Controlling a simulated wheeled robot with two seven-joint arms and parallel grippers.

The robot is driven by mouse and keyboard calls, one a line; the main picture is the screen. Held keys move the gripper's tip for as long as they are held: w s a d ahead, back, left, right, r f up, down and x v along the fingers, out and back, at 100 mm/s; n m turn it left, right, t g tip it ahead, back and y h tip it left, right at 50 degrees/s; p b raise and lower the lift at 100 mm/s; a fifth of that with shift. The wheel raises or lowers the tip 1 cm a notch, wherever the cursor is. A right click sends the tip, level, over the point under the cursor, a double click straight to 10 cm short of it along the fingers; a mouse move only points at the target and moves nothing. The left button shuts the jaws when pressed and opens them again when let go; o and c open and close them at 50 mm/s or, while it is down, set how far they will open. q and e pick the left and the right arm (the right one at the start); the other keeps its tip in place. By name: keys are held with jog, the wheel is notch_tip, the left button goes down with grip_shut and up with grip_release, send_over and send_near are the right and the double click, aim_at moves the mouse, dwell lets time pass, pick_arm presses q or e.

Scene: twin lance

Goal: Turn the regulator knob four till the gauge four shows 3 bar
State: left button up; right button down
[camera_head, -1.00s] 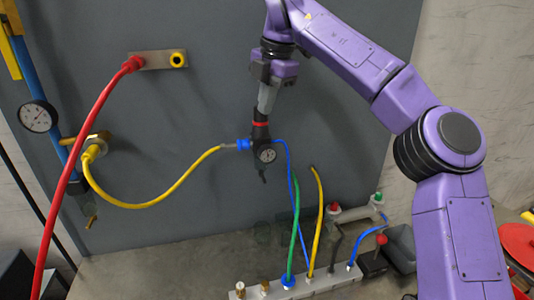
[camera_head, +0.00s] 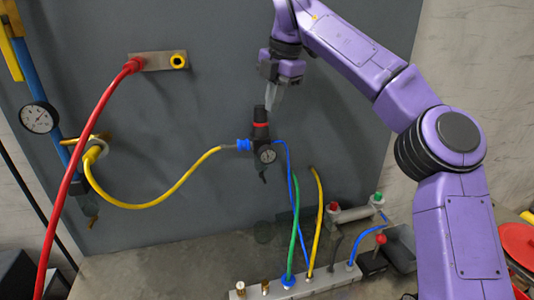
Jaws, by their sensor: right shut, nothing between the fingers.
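The regulator's black knob (camera_head: 260,114) with a red ring below it stands upright on the grey panel, near the middle of the head view. Its small round gauge (camera_head: 267,154) faces me below the knob; the needle is too small to read. My right gripper (camera_head: 271,105) hangs just above and slightly right of the knob, fingers pointing down. It is shut and empty, apart from the knob or barely beside its top; the exact gap is hard to tell. My left gripper is out of the frame.
A yellow hose (camera_head: 180,184) and a blue hose (camera_head: 291,180) join the regulator. A red hose (camera_head: 85,150) hangs at left beside a larger gauge (camera_head: 38,118) on a blue pipe. A manifold block (camera_head: 318,283) with several hoses stands below.

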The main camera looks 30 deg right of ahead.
jog(key=p+v, duration=0.1)
jog(key=v, duration=0.1)
jog(key=p+v, duration=0.4)
jog(key=shift+w, duration=0.4)
jog(key=shift+d, duration=0.1)
jog(key=shift+r, duration=0.1)
